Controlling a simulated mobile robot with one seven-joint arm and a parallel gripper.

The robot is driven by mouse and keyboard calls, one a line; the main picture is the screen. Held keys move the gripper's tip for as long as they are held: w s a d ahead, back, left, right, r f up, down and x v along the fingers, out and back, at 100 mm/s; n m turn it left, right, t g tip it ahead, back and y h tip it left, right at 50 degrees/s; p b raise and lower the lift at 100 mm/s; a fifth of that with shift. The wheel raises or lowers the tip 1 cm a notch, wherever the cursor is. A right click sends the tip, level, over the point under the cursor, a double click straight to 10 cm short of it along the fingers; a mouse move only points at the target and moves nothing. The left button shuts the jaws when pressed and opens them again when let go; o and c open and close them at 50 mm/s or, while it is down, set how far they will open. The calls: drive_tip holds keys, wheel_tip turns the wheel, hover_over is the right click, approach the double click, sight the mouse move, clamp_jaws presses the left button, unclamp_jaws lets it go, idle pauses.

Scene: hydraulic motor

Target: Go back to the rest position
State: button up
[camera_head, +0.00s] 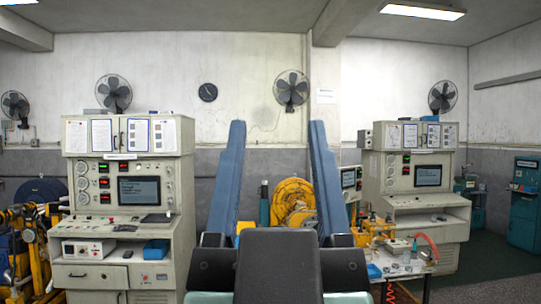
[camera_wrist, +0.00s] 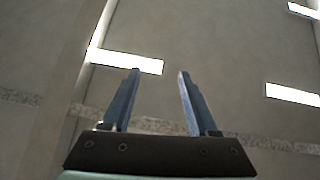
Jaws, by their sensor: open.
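My gripper (camera_head: 278,124) stands upright in the middle of the head view, close to the camera. Its two blue fingers are spread wide apart, with nothing between them. In the wrist view my gripper (camera_wrist: 159,72) also shows open and empty, pointing at the ceiling with its bright lamps. No object is held or touched by the fingers. The lower centre of the head view is covered by dark parts of my own arm.
A control console (camera_head: 130,230) stands at left, and a similar console (camera_head: 428,225) at right. Yellow machinery (camera_head: 293,200) shows behind the fingers. A small bench (camera_head: 402,268) with tools and a red hose is at lower right. Open floor (camera_head: 490,260) lies at far right.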

drive_tip(key=shift+s+a+r+t+y, duration=0.3)
drive_tip(key=shift+s+r+t, duration=0.1)
drive_tip(key=shift+s+r, duration=0.3)
wheel_tip(320, 180, down, 8)
drive_tip(key=b, duration=0.8)
drive_tip(key=shift+f, duration=0.25)
